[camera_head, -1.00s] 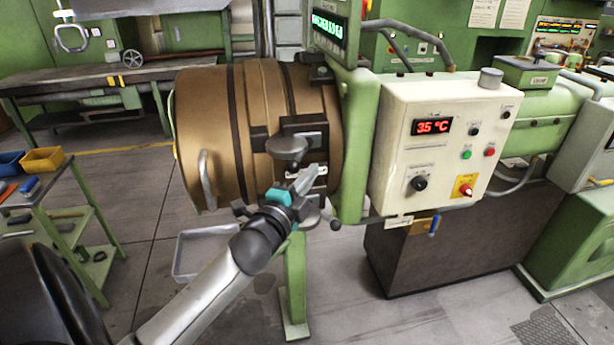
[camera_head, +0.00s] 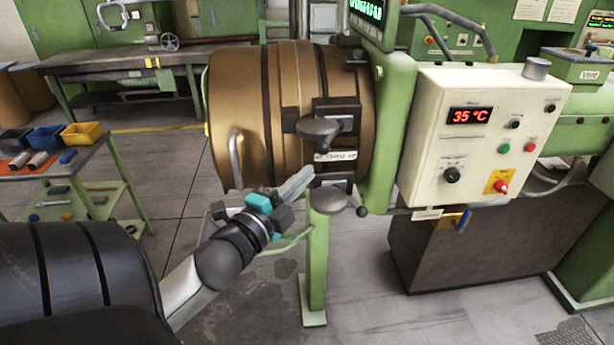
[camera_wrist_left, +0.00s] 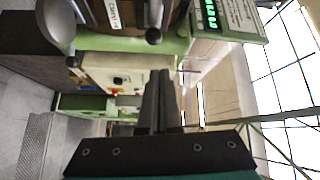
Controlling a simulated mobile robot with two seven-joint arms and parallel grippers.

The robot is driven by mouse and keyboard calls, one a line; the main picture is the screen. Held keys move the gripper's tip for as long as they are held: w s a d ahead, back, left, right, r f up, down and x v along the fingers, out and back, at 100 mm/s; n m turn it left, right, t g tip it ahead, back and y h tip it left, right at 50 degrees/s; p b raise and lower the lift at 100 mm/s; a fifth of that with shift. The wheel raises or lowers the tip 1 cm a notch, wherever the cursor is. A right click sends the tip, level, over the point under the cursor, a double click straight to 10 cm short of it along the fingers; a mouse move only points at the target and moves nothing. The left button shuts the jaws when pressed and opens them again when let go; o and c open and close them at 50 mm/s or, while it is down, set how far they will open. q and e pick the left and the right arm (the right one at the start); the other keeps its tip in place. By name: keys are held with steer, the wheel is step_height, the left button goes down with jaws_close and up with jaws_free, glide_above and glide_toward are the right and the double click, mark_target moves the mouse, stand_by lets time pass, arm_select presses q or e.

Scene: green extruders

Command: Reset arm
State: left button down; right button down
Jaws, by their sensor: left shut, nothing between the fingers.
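My left gripper (camera_head: 298,184) is shut and empty, in front of the lower part of the extruder's bronze barrel head (camera_head: 240,110). Its closed fingers also show in the left wrist view (camera_wrist_left: 158,95), pointing toward the machine. In the head view the fingertips overlap the area beside the clamp label (camera_head: 335,156) and the dark clamp knob (camera_head: 319,130); I cannot tell whether they touch. My left arm comes in from the lower left. My right gripper is not in view.
A cream control box (camera_head: 485,135) reading 35 °C is mounted right of the head. A green support leg (camera_head: 317,270) stands below. A tool cart (camera_head: 105,165) with bins is at the left, a workbench (camera_head: 120,62) behind. Floor between cart and machine is mostly clear.

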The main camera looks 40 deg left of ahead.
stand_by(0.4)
arm_select(q)
steer(key=s+f+n+g+b, duration=0.2)
steer(key=f+g+b, duration=0.1)
steer(key=f, duration=1.1)
steer(key=s+d+f+n+g+b, duration=0.1)
steer(key=s+f+n+g+b, duration=0.15)
steer(key=f, duration=1.15)
steer(key=s+f+n+g+b, duration=0.1)
steer(key=f+n+g+b, duration=0.25)
steer(key=f, duration=1.05)
steer(key=s+d+f+n+g+h+b, duration=0.1)
steer(key=s+d+f+b, duration=0.2)
steer(key=f, duration=0.4)
steer(key=s+d+f+g+b, duration=0.1)
steer(key=s+d+f+g, duration=0.15)
steer(key=s+f, duration=0.35)
steer(key=s+d+f+n+g+h+b, duration=0.1)
steer(key=s+d+f+b, duration=0.2)
steer(key=f, duration=0.6)
steer(key=s+d+f+g+b, duration=0.1)
steer(key=s+d+f+g, duration=0.1)
steer(key=s+f, duration=0.3)
steer(key=s+d+f+n+g+h+b, duration=0.1)
steer(key=s+d+f, duration=0.4)
steer(key=s, duration=0.5)
steer(key=shift+s+f+n+g+b, duration=0.3)
steer(key=shift+s+f+g+b, duration=0.15)
steer(key=shift+g, duration=0.1)
steer(key=shift+w, duration=0.1)
